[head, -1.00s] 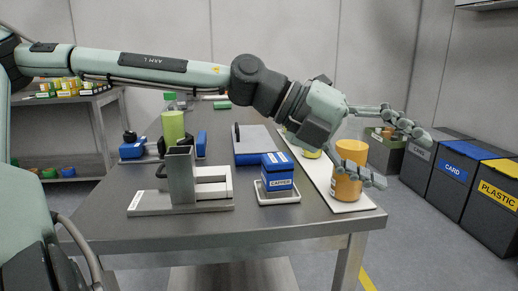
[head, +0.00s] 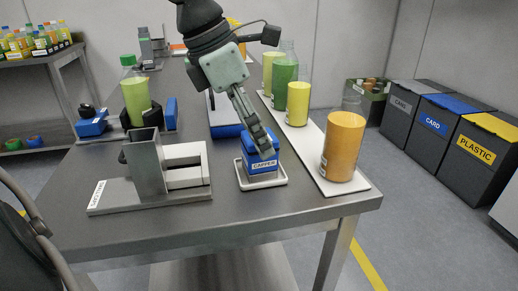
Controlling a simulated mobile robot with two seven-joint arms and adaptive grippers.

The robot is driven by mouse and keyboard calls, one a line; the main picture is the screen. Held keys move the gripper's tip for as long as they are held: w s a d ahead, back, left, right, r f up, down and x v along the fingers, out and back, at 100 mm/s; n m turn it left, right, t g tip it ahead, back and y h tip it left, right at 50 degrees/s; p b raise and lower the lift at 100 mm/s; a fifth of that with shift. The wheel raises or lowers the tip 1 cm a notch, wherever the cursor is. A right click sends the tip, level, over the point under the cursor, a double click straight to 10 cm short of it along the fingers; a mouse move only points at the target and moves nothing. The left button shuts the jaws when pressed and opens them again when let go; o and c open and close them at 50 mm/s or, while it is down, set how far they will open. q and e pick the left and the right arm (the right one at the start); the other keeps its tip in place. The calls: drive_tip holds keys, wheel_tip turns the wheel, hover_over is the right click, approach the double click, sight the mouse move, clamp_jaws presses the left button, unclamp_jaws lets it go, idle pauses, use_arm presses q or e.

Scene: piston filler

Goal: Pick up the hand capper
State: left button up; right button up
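The hand capper is a small blue block with a white CAPPER label (head: 264,165), standing on a small white tray (head: 282,182) near the front of the grey table. My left gripper (head: 262,142) points down at it from above, its fingers overlapping the capper's blue top in the head view. I see the fingers nearly edge-on, one over the other, so their gap and any contact are hidden. The capper appears to rest on its tray. My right gripper is not in view.
An orange-filled bottle (head: 343,147) stands right of the capper on a long white strip (head: 318,165), with yellow and green bottles behind. A grey metal fixture (head: 146,165) stands left on its plate. A blue-edged flat unit (head: 226,131) lies behind. Bins stand at far right.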

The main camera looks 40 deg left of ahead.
use_arm(q)
drive_tip(key=shift+x, duration=1.1)
drive_tip(key=c, duration=1.5)
drive_tip(key=shift+r, duration=0.1)
